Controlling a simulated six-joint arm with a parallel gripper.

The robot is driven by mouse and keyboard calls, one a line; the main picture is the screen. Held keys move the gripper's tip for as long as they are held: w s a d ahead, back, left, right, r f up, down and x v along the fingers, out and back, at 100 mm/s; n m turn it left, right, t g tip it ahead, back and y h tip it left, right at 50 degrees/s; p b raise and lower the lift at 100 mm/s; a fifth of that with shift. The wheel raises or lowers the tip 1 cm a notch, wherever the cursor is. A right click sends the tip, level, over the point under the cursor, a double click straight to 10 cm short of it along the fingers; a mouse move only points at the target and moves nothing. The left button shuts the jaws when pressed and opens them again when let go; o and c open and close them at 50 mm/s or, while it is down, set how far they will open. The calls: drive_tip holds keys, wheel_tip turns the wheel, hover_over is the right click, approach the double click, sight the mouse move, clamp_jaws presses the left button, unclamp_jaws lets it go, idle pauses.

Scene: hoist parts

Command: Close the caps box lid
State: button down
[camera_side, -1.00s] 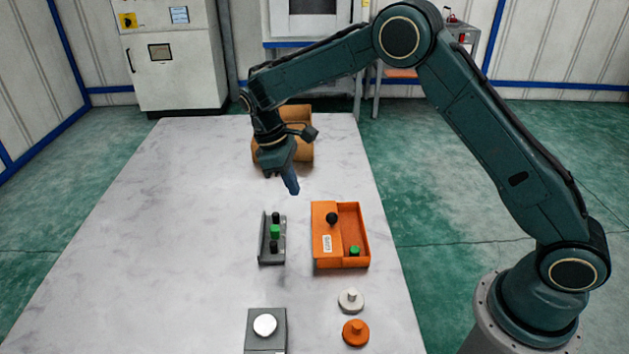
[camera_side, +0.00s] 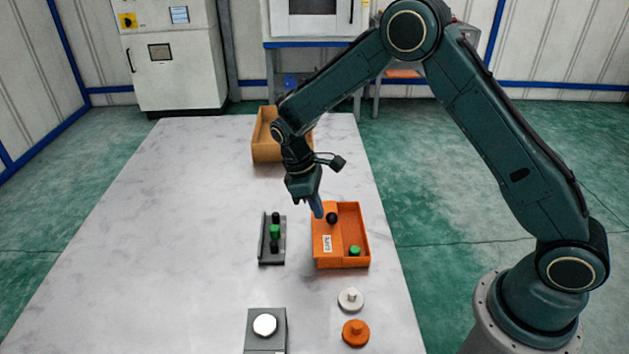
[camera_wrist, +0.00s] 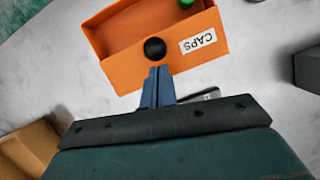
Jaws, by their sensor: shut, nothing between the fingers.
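The orange caps box (camera_side: 365,235) stands on the table, its lid (camera_side: 322,250) covering the left part and leaving the right part open. The lid bears a black knob (camera_side: 332,217) and a white CAPS label (camera_side: 327,243). A green cap (camera_side: 354,250) lies in the open part. In the wrist view the knob (camera_wrist: 154,48) is just beyond my fingertips, with the label (camera_wrist: 198,41) beside it. My gripper (camera_side: 318,212) is shut and empty, just left of the knob near the lid's far left edge. I cannot tell whether it touches the lid.
A grey rack (camera_side: 264,240) with black and green pieces stands left of the box. A grey block with a white button (camera_side: 265,325) is at the front. A white knobbed disc (camera_side: 350,300) and an orange one (camera_side: 355,333) lie nearer. A wooden tray (camera_side: 265,147) stands behind. The left table is clear.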

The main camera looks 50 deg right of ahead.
idle(0.3)
drive_tip(key=shift+s+d, duration=2.5)
drive_tip(key=shift+s, duration=0.05)
